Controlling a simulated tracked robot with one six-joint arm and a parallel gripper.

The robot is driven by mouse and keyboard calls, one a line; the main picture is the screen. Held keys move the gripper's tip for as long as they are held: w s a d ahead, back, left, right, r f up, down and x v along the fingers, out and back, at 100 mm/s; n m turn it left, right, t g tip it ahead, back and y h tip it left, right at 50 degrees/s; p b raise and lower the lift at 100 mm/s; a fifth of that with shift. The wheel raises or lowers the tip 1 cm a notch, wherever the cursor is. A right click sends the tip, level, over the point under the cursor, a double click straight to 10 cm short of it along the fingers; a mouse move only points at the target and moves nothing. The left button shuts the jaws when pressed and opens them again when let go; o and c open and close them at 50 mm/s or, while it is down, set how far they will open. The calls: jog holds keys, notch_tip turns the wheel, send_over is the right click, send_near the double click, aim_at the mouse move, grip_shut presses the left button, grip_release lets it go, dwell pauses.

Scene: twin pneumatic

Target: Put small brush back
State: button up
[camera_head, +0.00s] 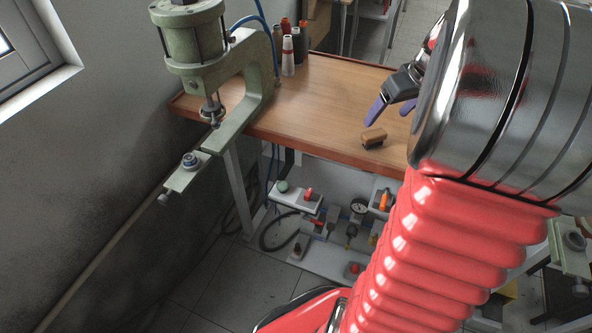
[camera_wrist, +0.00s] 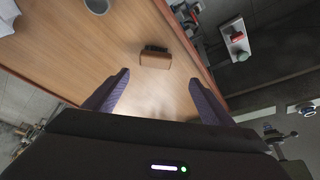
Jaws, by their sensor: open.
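The small brush (camera_head: 373,138) has a brown wooden back and dark bristles. It stands on the wooden table (camera_head: 310,112), close to the front edge. In the wrist view the brush (camera_wrist: 155,58) lies ahead of my gripper, between the lines of its two fingers but beyond their tips. My gripper (camera_wrist: 158,82) is open and empty, with purple fingers spread apart. In the head view my gripper (camera_head: 388,108) is just above and to the right of the brush, not touching it. My arm hides the right part of the table.
A green pneumatic press (camera_head: 250,85) stands at the table's left end. Several thread spools (camera_head: 288,55) stand at the back. A round grey item (camera_wrist: 97,6) is on the table in the wrist view. Valves and a gauge (camera_head: 358,207) sit below the table. The middle tabletop is clear.

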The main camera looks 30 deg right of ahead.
jog(key=w+a+r, duration=0.1)
jog(key=a+r, duration=0.2)
jog(key=a, duration=0.9)
jog(key=s+a, duration=0.5)
jog(key=a, duration=0.7)
jog(key=s+a+n+t, duration=0.1)
jog(key=s+a, duration=0.5)
jog(key=a, duration=0.6)
jog(key=shift+f, duration=0.25)
